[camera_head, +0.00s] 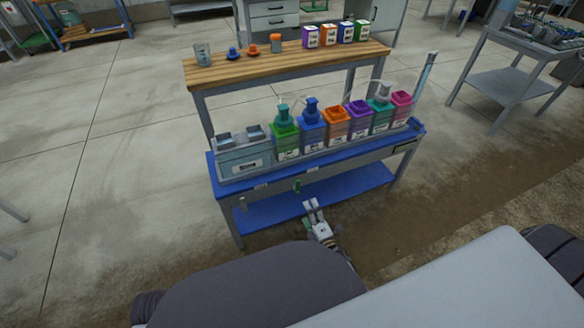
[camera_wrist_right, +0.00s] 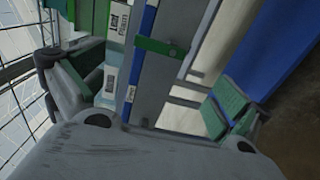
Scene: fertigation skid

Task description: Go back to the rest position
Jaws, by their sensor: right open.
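My right gripper (camera_head: 313,205) is in front of the lower front side of the fertigation skid (camera_head: 330,165), at the bottom middle of the head view. Its two pale fingers are apart, with nothing visible between them. In the right wrist view the gripper (camera_wrist_right: 155,95) shows wide-spread fingers with green pads, one at each side. A small green part (camera_head: 297,186) on the skid's front is just beyond the fingertips. A green piece (camera_wrist_right: 160,47) on the grey front also shows between the fingers in the wrist view, apart from them. My left gripper is out of view.
Small bottles and cups stand on the wooden upper shelf (camera_head: 285,65). A blue lower shelf (camera_head: 275,210) is behind my gripper.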

